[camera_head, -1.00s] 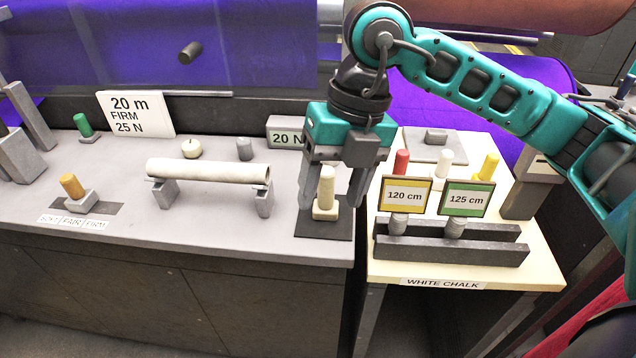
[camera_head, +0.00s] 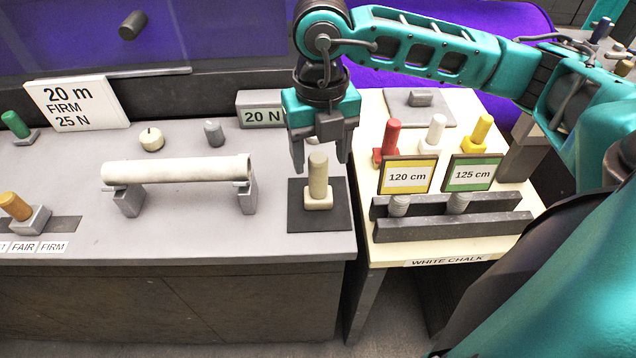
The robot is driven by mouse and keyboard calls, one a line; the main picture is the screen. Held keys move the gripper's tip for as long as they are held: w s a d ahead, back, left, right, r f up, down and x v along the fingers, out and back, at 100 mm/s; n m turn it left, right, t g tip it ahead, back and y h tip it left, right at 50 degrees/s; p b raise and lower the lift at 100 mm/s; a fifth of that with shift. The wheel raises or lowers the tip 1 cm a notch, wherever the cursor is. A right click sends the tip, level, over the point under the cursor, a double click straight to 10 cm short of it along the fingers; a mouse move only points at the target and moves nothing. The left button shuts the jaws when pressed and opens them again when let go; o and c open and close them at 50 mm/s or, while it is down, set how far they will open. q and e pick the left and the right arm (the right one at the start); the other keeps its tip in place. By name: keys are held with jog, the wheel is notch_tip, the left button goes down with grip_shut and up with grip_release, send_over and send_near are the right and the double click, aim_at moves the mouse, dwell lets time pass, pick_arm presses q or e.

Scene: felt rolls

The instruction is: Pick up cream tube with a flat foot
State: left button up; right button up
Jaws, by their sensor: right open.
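The cream tube with a flat foot (camera_head: 318,181) stands upright on a dark square mat (camera_head: 335,217) at the right end of the grey table. Its square foot rests on the mat. My right gripper (camera_head: 320,166) is open and empty, pointing down. Its two fingers are apart, one to each side of the tube's top in the picture, with their tips well above the foot. I see no contact with the tube; the exact depth between them is hard to tell. A pale object partly shows between the fingers, behind the tube. My left gripper is not in view.
A long cream roll (camera_head: 175,170) lies on two grey supports to the left. A 20 N sign (camera_head: 262,116) stands behind. On the cream side table, red (camera_head: 391,137), white (camera_head: 435,133) and yellow (camera_head: 481,131) tubes stand behind the 120 cm (camera_head: 408,176) and 125 cm signs.

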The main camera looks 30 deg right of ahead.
aim_at(318, 174)
jog(key=f, duration=0.5)
jog(key=shift+w+a, duration=0.15)
jog(key=shift+a, duration=0.05)
jog(key=shift+c, duration=0.3)
grip_shut()
